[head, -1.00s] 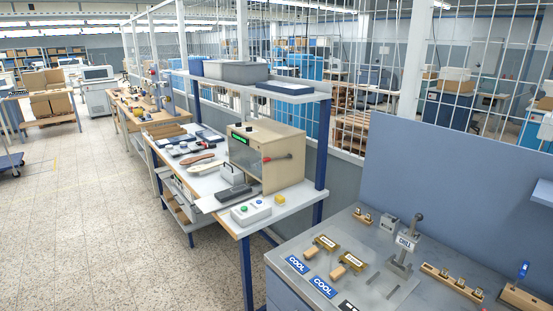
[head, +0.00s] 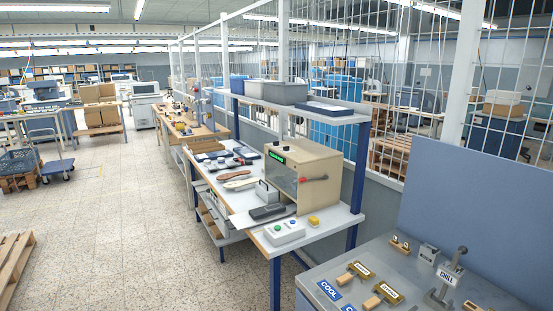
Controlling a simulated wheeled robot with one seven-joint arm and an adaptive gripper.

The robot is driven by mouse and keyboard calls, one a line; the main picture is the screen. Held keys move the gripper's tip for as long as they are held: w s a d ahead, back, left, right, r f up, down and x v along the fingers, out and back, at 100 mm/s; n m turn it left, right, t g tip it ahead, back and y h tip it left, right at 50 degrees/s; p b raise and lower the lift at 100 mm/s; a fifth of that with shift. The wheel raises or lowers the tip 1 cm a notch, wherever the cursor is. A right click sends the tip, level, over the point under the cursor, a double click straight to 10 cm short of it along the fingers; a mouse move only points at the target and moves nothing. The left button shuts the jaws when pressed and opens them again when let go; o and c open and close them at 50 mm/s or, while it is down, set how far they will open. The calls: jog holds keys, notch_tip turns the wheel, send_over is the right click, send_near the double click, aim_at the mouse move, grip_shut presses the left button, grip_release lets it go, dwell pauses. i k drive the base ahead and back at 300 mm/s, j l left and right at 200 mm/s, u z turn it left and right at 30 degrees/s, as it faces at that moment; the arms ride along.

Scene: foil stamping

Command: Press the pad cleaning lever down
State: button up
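No lever is clearly marked as the pad cleaning lever. Small machines (head: 195,108) on the bench farther back are too small to make out. My gripper is in neither view.
A white control box (head: 284,233) with buttons sits at the near end of the workbench (head: 335,230). The grey table (head: 318,275) with COOL labels fills the lower right. Open tiled floor (head: 120,220) lies left, with a pallet (head: 14,262) and blue cart (head: 57,168).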

aim_at(326, 177)
jog(key=i+j+z, duration=0.25)
jog(key=i+j, duration=0.35)
jog(key=i+j+z, duration=0.25)
jog(key=i+j, duration=0.3)
jog(key=i+j+z, duration=0.15)
jog(key=j, duration=0.35)
jog(key=i+j+z, duration=0.1)
jog(key=i+j, duration=0.2)
jog(key=i+j+z, duration=0.15)
jog(key=j, duration=0.35)
jog(key=i, duration=0.05)
